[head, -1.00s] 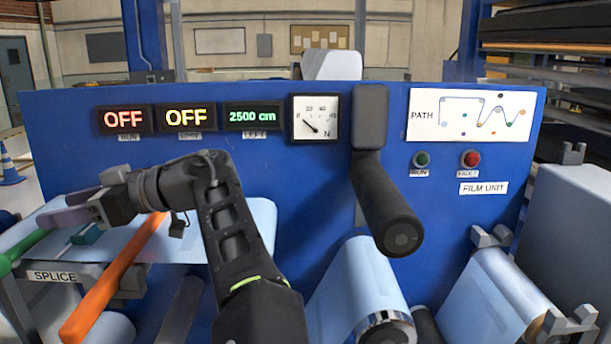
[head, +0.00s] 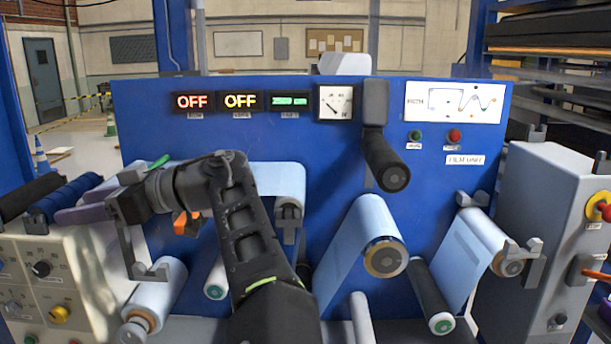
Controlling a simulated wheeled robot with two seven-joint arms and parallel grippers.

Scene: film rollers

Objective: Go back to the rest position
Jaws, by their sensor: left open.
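My left arm reaches up from the bottom centre of the head view and bends to the left. My left gripper (head: 88,207) is at its end, open, with nothing seen between its fingers. It is in front of the left part of the blue film unit (head: 340,150), near the splice table, which the arm partly hides. An orange bar (head: 186,222) and a green bar (head: 159,161) show just behind the arm. My right gripper is not in view.
A grey control cabinet with knobs (head: 45,268) stands at the left, close below the gripper. Another grey cabinet (head: 545,220) with a red and yellow button (head: 603,207) stands at the right. Film rollers (head: 384,258) stick out from the panel.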

